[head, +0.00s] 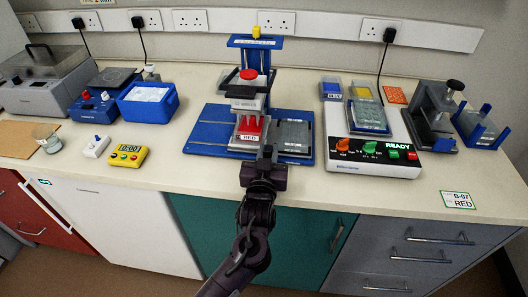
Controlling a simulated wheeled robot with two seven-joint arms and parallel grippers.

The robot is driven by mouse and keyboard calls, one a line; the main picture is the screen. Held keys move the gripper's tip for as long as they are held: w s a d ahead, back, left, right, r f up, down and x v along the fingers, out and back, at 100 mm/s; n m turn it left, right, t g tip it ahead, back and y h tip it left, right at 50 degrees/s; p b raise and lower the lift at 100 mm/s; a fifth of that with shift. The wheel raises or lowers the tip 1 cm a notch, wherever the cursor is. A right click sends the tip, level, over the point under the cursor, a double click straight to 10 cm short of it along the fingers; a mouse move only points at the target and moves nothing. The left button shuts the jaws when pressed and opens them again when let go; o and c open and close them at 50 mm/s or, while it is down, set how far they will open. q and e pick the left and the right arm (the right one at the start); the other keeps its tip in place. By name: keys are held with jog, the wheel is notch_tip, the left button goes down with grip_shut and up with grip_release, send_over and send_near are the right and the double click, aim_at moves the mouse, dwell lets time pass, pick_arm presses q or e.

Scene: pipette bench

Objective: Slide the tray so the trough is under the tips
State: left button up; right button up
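A blue pipetting stand with a white and grey head (248,92) and a red knob (249,74) stands on a blue base (205,130) at the middle of the bench. Red pointed shapes (250,124) show below the head, above a piece with a RED label (248,138). I cannot tell tips from trough there. A grey tray part (293,135) lies on the base to the right of the head. My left gripper (267,154) is at the base's front edge, close to the tray's front. Its fingers are too small and dark to show a grip. My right gripper is out of view.
A white READY device (373,155) with orange and green knobs stands to the right. The front bench strip is mostly clear, with a B-07 RED card (458,200) at right.

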pick_arm(q)
jog(key=o, duration=0.4)
jog(key=shift+d, duration=0.35)
jog(key=shift+o, duration=0.2)
jog(key=shift+a, duration=0.1)
jog(key=shift+s, duration=0.25)
jog(key=s+b, duration=0.1)
jog(key=s, duration=0.6)
jog(key=shift+s+a, duration=0.1)
jog(key=shift+s, duration=0.05)
